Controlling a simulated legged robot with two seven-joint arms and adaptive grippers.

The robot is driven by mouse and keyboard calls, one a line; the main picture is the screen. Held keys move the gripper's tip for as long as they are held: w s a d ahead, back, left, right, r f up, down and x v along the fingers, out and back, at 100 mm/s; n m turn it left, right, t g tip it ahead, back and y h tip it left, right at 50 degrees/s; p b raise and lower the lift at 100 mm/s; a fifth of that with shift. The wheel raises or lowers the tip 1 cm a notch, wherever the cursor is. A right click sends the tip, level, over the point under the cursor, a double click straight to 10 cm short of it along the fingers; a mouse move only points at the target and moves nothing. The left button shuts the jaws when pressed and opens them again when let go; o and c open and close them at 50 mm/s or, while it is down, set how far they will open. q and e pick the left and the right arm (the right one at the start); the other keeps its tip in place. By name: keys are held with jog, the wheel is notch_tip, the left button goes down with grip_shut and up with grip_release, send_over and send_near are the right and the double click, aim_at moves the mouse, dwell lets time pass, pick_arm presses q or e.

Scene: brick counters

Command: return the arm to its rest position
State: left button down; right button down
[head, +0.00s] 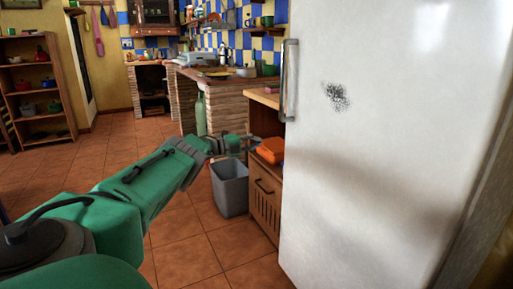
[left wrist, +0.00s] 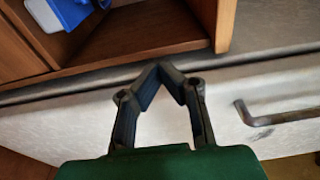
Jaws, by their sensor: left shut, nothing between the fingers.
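My left arm (head: 160,180), green with dark joints, reaches in from the left in the head view toward the small wooden cabinet beside the fridge. Its gripper (head: 256,142) is in front of the cabinet, near an orange object there. In the left wrist view the two dark fingers (left wrist: 158,68) meet at their tips, with nothing between them. A pale front with a metal handle (left wrist: 275,118) lies behind them in that view. My right gripper is in neither view.
A white fridge (head: 390,140) fills the right side. A grey bin (head: 230,190) stands on the floor below the gripper. The wooden cabinet (head: 265,200) and brick counter (head: 215,103) are beyond. The left wrist view shows a wooden compartment (left wrist: 150,28) and a blue object (left wrist: 70,12). Tiled floor is open at left.

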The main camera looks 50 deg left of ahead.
pick_arm(q)
jog(key=shift+d+r, duration=0.15)
jog(key=shift+r, duration=0.15)
